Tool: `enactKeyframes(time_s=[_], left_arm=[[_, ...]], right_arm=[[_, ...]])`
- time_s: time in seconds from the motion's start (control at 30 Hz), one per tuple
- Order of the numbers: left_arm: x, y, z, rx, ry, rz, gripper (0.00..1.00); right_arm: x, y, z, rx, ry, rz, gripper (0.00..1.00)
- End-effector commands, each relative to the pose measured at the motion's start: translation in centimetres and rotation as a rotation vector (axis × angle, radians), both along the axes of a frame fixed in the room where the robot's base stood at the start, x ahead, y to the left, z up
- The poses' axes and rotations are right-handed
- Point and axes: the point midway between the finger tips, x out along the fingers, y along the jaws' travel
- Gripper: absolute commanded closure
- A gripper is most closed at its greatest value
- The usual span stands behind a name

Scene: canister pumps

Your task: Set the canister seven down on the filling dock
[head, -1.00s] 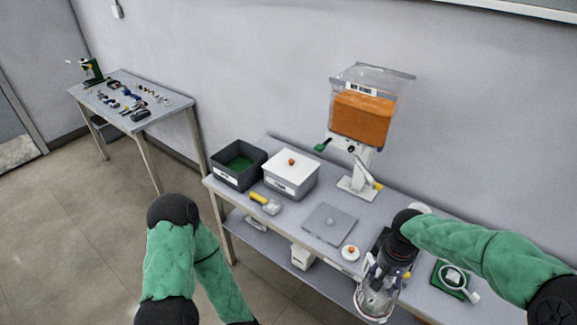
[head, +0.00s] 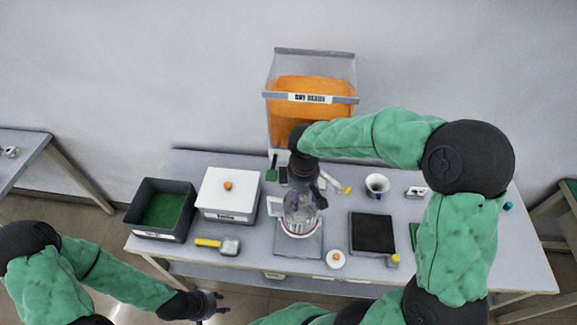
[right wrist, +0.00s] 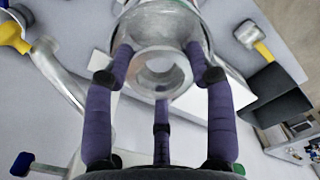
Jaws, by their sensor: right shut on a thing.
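My right gripper (head: 306,192) is shut on the clear canister (head: 298,211), which I take to be canister seven; its number cannot be read. In the right wrist view, purple fingers close around the canister's pale ring-shaped neck (right wrist: 135,72). The canister looks upright over a flat grey plate (head: 288,246), which seems to be the filling dock, in front of the dispenser with orange contents (head: 311,88). Whether its base touches the plate cannot be told. My left gripper (head: 218,303) is low at the lower left, away from the table, empty, its fingers apart.
Left on the table are a dark bin (head: 137,212), a white-lidded box (head: 228,187) and a yellow-handled scoop (head: 228,247). A round white lid (head: 335,260) lies in front of the plate. A black-topped square (head: 373,233) and a white cup (head: 377,184) stand to the right.

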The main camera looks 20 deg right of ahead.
Motion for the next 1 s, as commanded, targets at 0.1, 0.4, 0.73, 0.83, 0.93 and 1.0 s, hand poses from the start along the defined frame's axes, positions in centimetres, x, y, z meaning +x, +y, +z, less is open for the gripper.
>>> enactKeyframes(time_s=[0.1,0.4,0.73,0.83,0.93,1.0], left_arm=[[-0.1,0.0,0.2,-0.001,0.003,0.000,0.60],[-0.1,0.0,0.2,-0.001,0.003,0.000,0.60],[-0.1,0.0,-0.3,0.000,0.002,0.000,0.60],[-0.1,0.0,-0.9,0.000,0.002,0.000,0.60],[-0.1,0.0,-1.5,0.000,0.002,0.000,0.60],[-0.1,0.0,-1.9,0.000,0.002,0.000,0.60]], right_arm=[[-0.3,-0.2,0.4,-0.001,-0.001,0.021,1.00],[-0.3,-0.2,0.3,-0.001,-0.001,0.023,1.00],[-0.3,-0.2,-0.6,-0.001,0.001,0.022,1.00],[-0.3,-0.2,-1.4,0.000,0.002,0.022,1.00],[-0.3,-0.2,-2.2,0.000,0.002,0.022,1.00],[-0.3,-0.2,-2.8,0.000,0.002,0.022,1.00]])
